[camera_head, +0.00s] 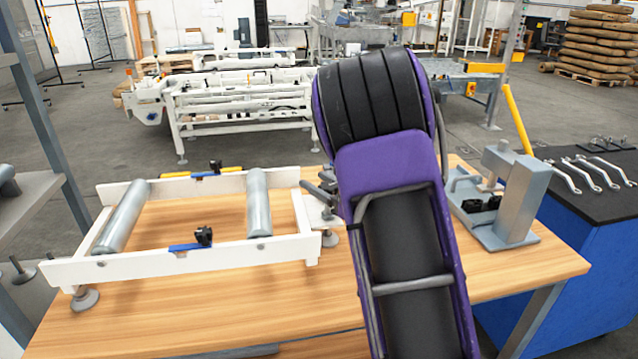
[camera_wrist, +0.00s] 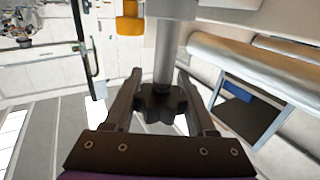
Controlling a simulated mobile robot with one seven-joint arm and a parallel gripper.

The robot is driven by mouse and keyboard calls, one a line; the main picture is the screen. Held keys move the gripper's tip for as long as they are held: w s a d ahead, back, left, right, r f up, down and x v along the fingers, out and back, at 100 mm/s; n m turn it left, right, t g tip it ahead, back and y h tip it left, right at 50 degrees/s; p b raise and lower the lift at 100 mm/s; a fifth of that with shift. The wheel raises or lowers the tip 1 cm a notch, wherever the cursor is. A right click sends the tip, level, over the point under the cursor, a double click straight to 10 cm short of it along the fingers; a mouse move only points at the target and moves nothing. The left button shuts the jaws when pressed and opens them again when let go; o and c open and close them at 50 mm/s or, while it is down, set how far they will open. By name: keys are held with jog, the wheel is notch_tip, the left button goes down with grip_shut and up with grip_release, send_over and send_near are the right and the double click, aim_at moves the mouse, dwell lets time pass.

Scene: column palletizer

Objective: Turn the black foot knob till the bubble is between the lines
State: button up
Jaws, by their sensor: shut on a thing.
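The black foot knob (camera_wrist: 160,103) is a lobed star shape in the middle of the wrist view, on a grey metal post (camera_wrist: 168,50). My gripper (camera_wrist: 160,85) has one dark finger on each side of it and is shut on the knob. In the head view my purple and black arm covers much of the right half, and I cannot make out the knob there. The white roller frame (camera_head: 205,257) stands on the wooden table on round grey feet (camera_head: 85,299). I cannot make out a bubble or its lines in either view.
The frame holds two grey rollers (camera_head: 259,204) and blue pieces with black clamps (camera_head: 204,237). A grey metal fixture (camera_head: 512,200) stands at the table's right. Wrenches (camera_head: 590,174) lie on a black-topped blue cabinet beyond. The table front (camera_head: 230,318) is clear.

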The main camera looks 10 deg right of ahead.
grip_shut()
jog(key=shift+w+d+f+m+t+h+b, duration=0.15)
jog(key=shift+m+t+h+b, duration=0.35)
jog(key=shift+m+h+b, duration=0.55)
jog(key=shift+d+m+t+h, duration=0.2)
jog(key=shift+m+h, duration=0.15)
jog(key=shift+h, duration=0.3)
jog(key=shift+d+m+t+h, duration=0.1)
jog(key=shift+m+t+h, duration=0.15)
jog(key=shift+h, duration=0.35)
jog(key=o, duration=0.9)
grip_release()
jog(key=shift+o, duration=0.2)
